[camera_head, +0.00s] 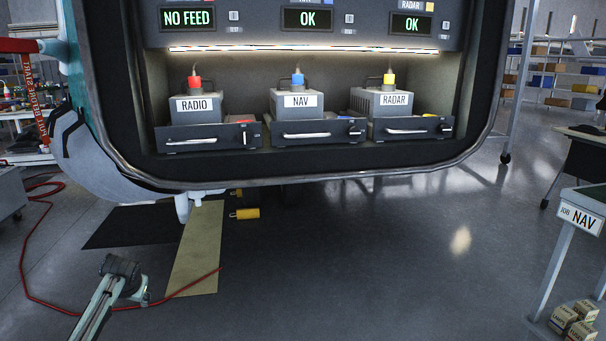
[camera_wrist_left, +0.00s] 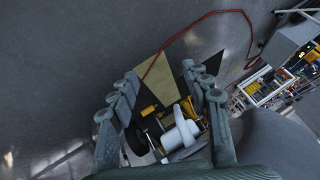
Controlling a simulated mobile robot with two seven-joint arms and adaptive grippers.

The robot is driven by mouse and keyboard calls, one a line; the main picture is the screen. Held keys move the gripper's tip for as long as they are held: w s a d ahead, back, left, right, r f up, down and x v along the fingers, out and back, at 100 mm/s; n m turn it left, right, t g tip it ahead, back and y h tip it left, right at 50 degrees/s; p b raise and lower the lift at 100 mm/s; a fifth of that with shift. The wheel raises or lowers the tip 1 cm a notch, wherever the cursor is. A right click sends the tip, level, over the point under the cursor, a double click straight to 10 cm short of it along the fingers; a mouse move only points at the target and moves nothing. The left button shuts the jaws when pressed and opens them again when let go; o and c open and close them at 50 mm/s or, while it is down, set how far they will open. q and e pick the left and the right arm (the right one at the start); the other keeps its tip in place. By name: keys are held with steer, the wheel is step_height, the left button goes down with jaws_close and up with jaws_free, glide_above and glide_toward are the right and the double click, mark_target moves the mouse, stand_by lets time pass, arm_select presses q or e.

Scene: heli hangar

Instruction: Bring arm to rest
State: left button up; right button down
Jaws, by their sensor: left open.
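My left gripper (camera_wrist_left: 160,71) shows in the left wrist view with its two fingers spread apart and nothing held between them. Beyond the fingers lie the floor, a tan strip and yellow and white parts, all apart from the gripper as far as I can tell. In the head view, a pale arm of mine with a dark end (camera_head: 122,272) reaches over the floor at the lower left, clear of the equipment bay. My right gripper is not in view.
The bay holds the RADIO unit (camera_head: 196,107), NAV unit (camera_head: 298,103) and RADAR unit (camera_head: 391,101). The displays read NO FEED (camera_head: 188,18), OK and OK. A red hose (camera_head: 22,262) crosses the floor. A NAV-labelled table (camera_head: 590,199) stands right. The middle floor is clear.

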arm_select(q)
steer(key=s+d+f+m+g+h, duration=0.1)
steer(key=s+d+f, duration=0.6)
steer(key=s, duration=0.2)
steer(key=s+d+f+m+h, duration=0.1)
steer(key=s+d+f, duration=0.5)
steer(key=s+f, duration=0.3)
steer(key=s+d+g+h, duration=0.1)
steer(key=s+d, duration=0.3)
steer(key=s, duration=0.4)
steer(key=s+d+f, duration=0.1)
steer(key=s+d, duration=0.3)
steer(key=s, duration=0.5)
steer(key=shift+s+d+m+g+h, duration=0.3)
steer(key=shift+d+g+h, duration=0.05)
steer(key=shift+g+h, duration=0.05)
